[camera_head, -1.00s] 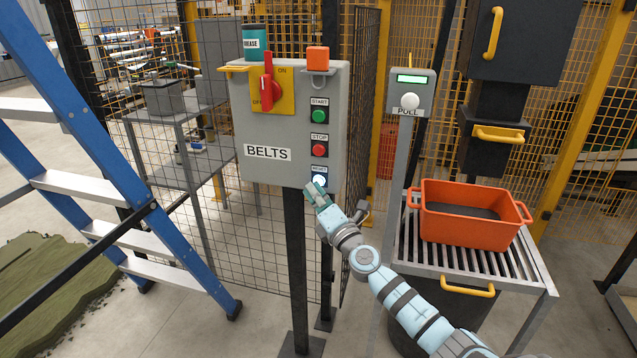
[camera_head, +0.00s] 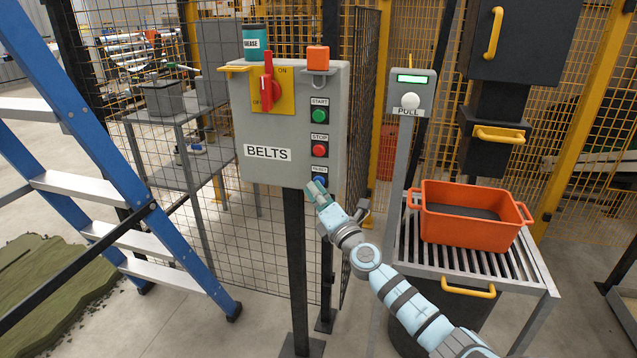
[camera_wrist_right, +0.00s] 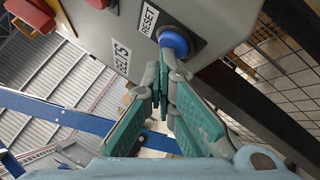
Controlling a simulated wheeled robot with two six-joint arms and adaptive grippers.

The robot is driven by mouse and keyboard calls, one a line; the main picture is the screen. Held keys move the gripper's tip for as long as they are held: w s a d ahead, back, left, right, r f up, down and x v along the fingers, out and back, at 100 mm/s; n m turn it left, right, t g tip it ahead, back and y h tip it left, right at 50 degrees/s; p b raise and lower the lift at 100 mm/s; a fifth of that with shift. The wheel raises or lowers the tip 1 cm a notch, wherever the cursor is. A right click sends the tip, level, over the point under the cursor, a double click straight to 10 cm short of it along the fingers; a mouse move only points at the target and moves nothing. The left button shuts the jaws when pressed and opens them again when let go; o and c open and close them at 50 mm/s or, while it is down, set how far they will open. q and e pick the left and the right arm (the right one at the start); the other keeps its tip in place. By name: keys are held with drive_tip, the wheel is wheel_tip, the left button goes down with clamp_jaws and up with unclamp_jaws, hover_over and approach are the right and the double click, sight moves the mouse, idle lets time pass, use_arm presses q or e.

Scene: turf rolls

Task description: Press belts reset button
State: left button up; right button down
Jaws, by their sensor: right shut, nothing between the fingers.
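The grey BELTS control box (camera_head: 250,110) stands on a dark post in the head view. Its blue reset button (camera_head: 320,180) is the lowest of three, under a small label, and is partly covered by my fingers. In the right wrist view the blue button (camera_wrist_right: 174,42) sits in a dark ring beside the RESET label (camera_wrist_right: 149,20). My right gripper (camera_head: 314,189) is shut and empty, its fingertips at the button's lower edge. In the wrist view the closed fingertips (camera_wrist_right: 165,62) overlap the button's edge; I cannot tell if they press it. My left gripper is out of view.
Above the reset button are the red stop button (camera_head: 319,149) and green start button (camera_head: 319,115). A red switch (camera_head: 268,90) is left of them. A PULL post (camera_head: 410,92) and an orange crate (camera_head: 470,225) on a roller stand are to the right. A blue ladder (camera_head: 100,170) is left.

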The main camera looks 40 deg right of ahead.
drive_tip(key=shift+s+a+p, duration=0.4)
drive_tip(key=shift+s+a, duration=0.05)
drive_tip(key=shift+a, duration=0.2)
drive_tip(key=shift+a, duration=0.1)
drive_tip(key=s+a+p, duration=0.1)
drive_tip(key=a, duration=0.1)
drive_tip(key=s+a+p, duration=0.1)
drive_tip(key=a, duration=0.1)
drive_tip(key=shift+s, duration=0.4)
idle(0.5)
